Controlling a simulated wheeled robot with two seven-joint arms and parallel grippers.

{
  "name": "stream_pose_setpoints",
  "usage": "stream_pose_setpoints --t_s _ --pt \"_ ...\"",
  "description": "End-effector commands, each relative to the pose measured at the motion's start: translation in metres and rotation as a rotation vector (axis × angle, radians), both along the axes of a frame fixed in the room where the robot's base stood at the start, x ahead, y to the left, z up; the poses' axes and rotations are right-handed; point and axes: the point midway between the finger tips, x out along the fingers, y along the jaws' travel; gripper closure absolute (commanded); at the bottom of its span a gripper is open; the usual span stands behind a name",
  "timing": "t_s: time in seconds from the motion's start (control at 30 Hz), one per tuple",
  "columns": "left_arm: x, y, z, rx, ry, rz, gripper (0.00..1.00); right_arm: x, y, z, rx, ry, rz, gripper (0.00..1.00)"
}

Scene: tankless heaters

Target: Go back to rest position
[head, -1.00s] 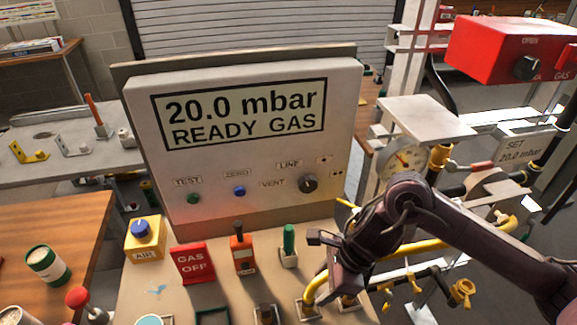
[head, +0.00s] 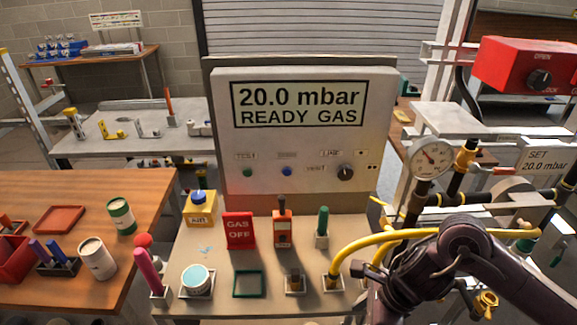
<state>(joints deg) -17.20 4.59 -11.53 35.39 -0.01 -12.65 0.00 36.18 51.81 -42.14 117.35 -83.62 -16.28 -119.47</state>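My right arm comes in from the lower right in the head view. Its wrist runs down to the bottom edge, and I see no fingertips of the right gripper. My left arm and gripper are not in view. The grey control panel (head: 225,185) stands upright in the middle. Its display (head: 299,104) reads "20.0 mbar READY GAS". On the bench in front of it are a red "GAS OFF" sign (head: 239,230), an orange device (head: 282,232), a green-handled tool (head: 322,225) and a yellow air box with a blue knob (head: 199,208).
A yellow hose (head: 385,238) curves from the bench behind my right arm. A pressure gauge (head: 430,158), pipes and a red box (head: 525,65) stand at right. A pink-handled tool (head: 148,270) and a round container (head: 196,280) stand at the bench's front left. A wooden table (head: 80,190) is at left.

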Motion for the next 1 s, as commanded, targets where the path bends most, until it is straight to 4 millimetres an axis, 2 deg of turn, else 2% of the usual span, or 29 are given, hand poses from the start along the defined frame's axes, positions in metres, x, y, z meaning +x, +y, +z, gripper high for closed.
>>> stream_pose_setpoints --t_s 0.03,0.1,0.37,0.57,0.7,0.77,0.83,0.9,1.0 --pt "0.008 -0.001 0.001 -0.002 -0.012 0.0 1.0 0.0 0.009 -0.001 0.021 -0.001 -0.032 0.53" --pt "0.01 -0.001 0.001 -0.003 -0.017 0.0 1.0 0.002 0.019 -0.001 0.05 -0.006 -0.081 0.53" --pt "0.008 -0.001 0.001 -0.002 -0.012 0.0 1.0 0.009 0.061 0.004 0.195 0.002 -0.335 0.53" --pt "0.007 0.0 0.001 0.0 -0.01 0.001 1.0 0.018 0.099 0.018 0.392 0.065 -0.687 0.53" --pt "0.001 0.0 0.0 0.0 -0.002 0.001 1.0 0.026 0.116 0.034 0.587 0.18 -1.066 0.53" --pt "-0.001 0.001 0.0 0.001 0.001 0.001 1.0 0.031 0.117 0.041 0.691 0.267 -1.297 0.53" --pt "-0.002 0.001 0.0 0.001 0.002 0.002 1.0 0.035 0.107 0.047 0.83 0.407 -1.633 0.53" --pt "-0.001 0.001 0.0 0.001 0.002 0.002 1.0 0.035 0.086 0.046 0.956 0.564 -1.998 0.53" --pt "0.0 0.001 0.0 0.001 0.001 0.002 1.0 0.026 0.051 0.037 1.083 0.753 -2.451 0.53"
